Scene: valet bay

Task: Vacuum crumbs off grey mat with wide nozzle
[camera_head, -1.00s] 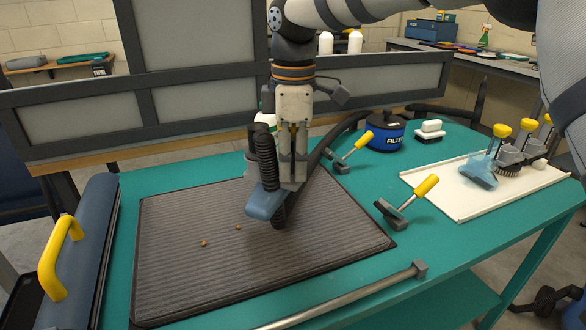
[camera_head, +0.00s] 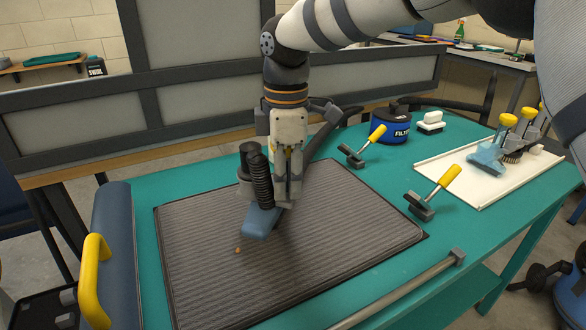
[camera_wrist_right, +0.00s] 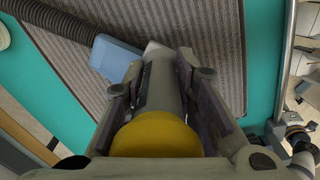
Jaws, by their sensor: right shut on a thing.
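The grey ribbed mat (camera_head: 330,240) lies flat on the teal table. One small brown crumb (camera_head: 237,250) shows on it, just left of and nearer than the blue wide nozzle (camera_head: 262,222). My right gripper (camera_head: 288,190) is shut on the nozzle's handle and holds the nozzle tilted, low over the mat; I cannot tell whether it touches. In the right wrist view the handle's yellow end (camera_wrist_right: 157,136) sits between the fingers, with the blue nozzle (camera_wrist_right: 114,60) beyond over the mat. A black ribbed hose runs beside the gripper. My left gripper is not in view.
Two yellow-handled clamps (camera_head: 434,194) (camera_head: 364,146) stand by the mat's right side. A blue case with a yellow handle (camera_head: 92,280) is at left. A metal rail (camera_head: 400,292) runs along the front.

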